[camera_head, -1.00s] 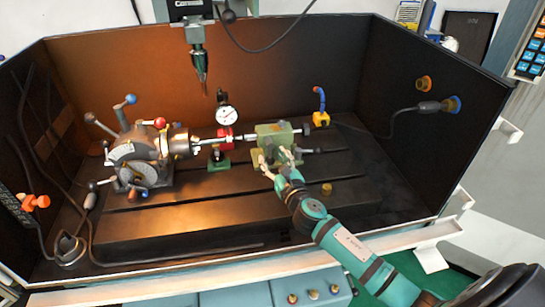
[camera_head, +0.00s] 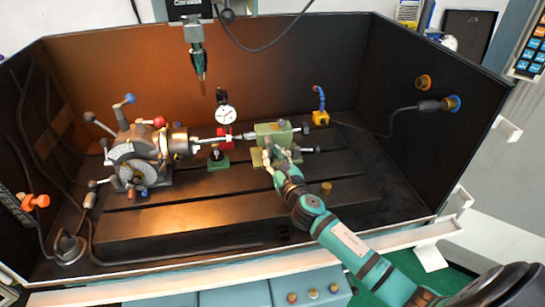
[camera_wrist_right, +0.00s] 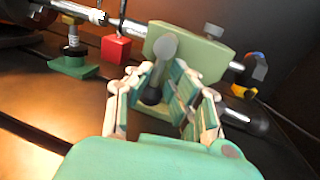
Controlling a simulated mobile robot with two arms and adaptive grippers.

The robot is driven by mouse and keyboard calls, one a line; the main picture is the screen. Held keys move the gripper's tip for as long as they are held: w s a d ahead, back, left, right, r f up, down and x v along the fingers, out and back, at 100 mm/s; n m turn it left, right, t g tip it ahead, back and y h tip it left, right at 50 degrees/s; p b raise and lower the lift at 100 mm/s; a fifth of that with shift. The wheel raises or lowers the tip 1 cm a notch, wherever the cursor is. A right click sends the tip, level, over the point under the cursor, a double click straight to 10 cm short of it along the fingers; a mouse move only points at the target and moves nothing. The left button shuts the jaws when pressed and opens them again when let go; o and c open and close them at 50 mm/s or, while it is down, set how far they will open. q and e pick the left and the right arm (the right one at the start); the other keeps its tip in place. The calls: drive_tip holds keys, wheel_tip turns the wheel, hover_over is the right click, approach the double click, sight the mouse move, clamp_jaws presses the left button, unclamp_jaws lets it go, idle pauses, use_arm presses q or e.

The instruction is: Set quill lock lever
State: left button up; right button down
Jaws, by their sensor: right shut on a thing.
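The green tailstock (camera_head: 272,130) stands on the slotted table, right of the indexing chuck; it also shows in the right wrist view (camera_wrist_right: 190,50). Its quill lock lever (camera_wrist_right: 165,48), a short arm with a rounded grey end and a dark lower part, stands on the near face of the tailstock. My right gripper (camera_head: 273,150) reaches in from the lower right. In the right wrist view its pale and green fingers (camera_wrist_right: 170,88) are shut on the lever, around its dark lower part, with the rounded end above them. My left gripper is not seen.
The indexing chuck (camera_head: 140,160) with ball-ended handles stands at left. A dial gauge (camera_head: 226,114) and a red block (camera_head: 225,137) are close left of the tailstock. A tool (camera_head: 200,65) hangs above.

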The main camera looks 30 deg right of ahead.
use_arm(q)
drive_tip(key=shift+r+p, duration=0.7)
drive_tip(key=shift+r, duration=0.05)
use_arm(e)
drive_tip(key=shift+a+f+n, duration=0.2)
drive_tip(key=shift+a+n, duration=0.05)
drive_tip(key=shift+n, duration=0.25)
